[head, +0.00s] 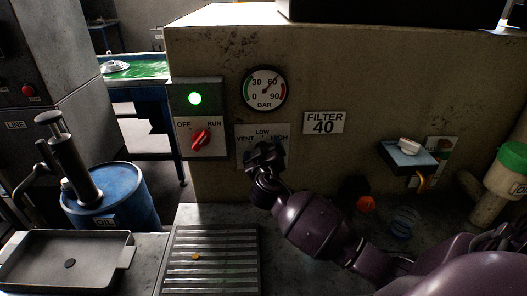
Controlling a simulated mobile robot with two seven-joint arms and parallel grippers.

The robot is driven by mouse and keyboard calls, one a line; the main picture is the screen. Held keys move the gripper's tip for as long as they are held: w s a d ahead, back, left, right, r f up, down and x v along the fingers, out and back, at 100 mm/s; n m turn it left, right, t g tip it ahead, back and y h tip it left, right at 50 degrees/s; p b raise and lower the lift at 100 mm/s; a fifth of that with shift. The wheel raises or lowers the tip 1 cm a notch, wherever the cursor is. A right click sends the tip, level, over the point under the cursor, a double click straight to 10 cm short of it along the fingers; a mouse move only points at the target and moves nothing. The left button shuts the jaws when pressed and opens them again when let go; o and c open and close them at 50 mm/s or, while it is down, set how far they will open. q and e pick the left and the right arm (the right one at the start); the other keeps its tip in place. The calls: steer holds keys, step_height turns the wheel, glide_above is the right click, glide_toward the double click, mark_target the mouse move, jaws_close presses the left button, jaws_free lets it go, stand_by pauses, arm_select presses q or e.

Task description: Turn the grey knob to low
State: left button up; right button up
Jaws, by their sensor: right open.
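A plate (247,132) marked VENT, LOW and HIGH is on the beige wall, below the round BAR gauge (265,88). My right gripper (264,152) is in front of this plate and covers its middle and lower part. The grey knob is hidden behind the gripper, so its setting cannot be seen. My right gripper is open; whether its fingers are around the knob or touch it cannot be told. My left gripper is not in view.
A red OFF/RUN switch (201,139) and a lit green lamp (195,99) are just left of the plate. A FILTER 40 label (323,123) is to the right. Below are a slatted grate (212,262), a grey tray (62,262) and a blue oil drum (118,190).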

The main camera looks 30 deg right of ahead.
steer(key=shift+c, duration=0.4)
steer(key=c, duration=0.7)
steer(key=shift+c, duration=0.8)
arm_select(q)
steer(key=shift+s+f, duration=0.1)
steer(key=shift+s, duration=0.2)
